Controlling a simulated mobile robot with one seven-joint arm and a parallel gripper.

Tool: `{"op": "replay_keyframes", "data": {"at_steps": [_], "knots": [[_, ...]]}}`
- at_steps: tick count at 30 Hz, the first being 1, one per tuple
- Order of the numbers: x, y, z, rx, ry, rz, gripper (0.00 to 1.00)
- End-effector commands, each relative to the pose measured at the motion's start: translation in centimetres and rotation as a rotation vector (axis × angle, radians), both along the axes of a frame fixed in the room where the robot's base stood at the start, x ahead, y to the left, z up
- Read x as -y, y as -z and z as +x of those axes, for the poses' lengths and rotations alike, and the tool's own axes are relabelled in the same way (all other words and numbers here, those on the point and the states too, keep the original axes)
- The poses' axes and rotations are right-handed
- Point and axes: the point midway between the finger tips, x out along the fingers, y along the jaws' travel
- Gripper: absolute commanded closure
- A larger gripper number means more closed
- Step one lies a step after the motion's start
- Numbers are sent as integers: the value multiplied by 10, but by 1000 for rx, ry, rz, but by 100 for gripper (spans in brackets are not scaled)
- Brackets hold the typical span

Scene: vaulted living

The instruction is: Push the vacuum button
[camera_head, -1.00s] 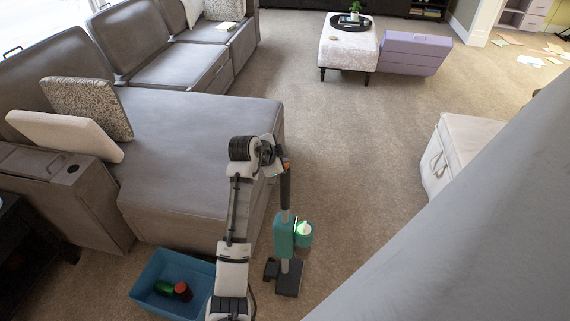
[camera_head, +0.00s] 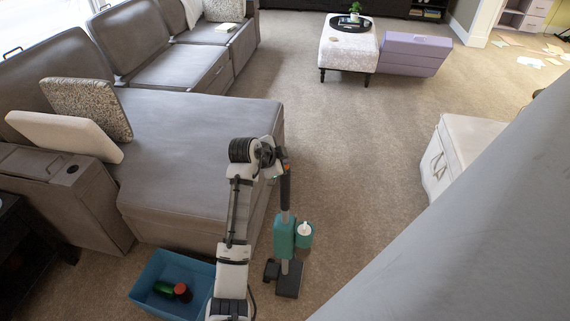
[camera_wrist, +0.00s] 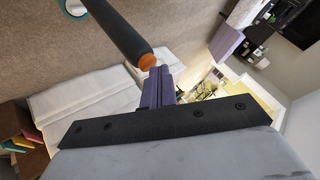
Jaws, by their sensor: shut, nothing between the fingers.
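The upright stick vacuum (camera_head: 284,236) stands on the carpet beside the grey sofa's chaise, with a teal body, a grey tube and a dark base. Its black handle shows in the wrist view (camera_wrist: 120,30), ending in an orange part (camera_wrist: 147,61). My gripper (camera_wrist: 159,72) is shut and empty, with its fingertips right by the orange end; I cannot tell whether they touch. In the head view my gripper is at the top of the handle, mostly hidden by my wrist. The button itself cannot be made out.
The grey sofa chaise (camera_head: 190,155) is close on the left of the vacuum. A blue bin (camera_head: 150,296) with a green and a red item stands at the front. A white storage box (camera_head: 455,155) is at right. Carpet (camera_head: 350,130) between is clear.

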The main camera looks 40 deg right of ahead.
Motion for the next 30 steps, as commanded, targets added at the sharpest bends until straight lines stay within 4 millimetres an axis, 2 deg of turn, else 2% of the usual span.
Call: {"op": "replay_keyframes", "data": {"at_steps": [14,30], "knots": [[0,-10,0,1,1,0,100],[0,-63,0,1,1,-1,100]]}}
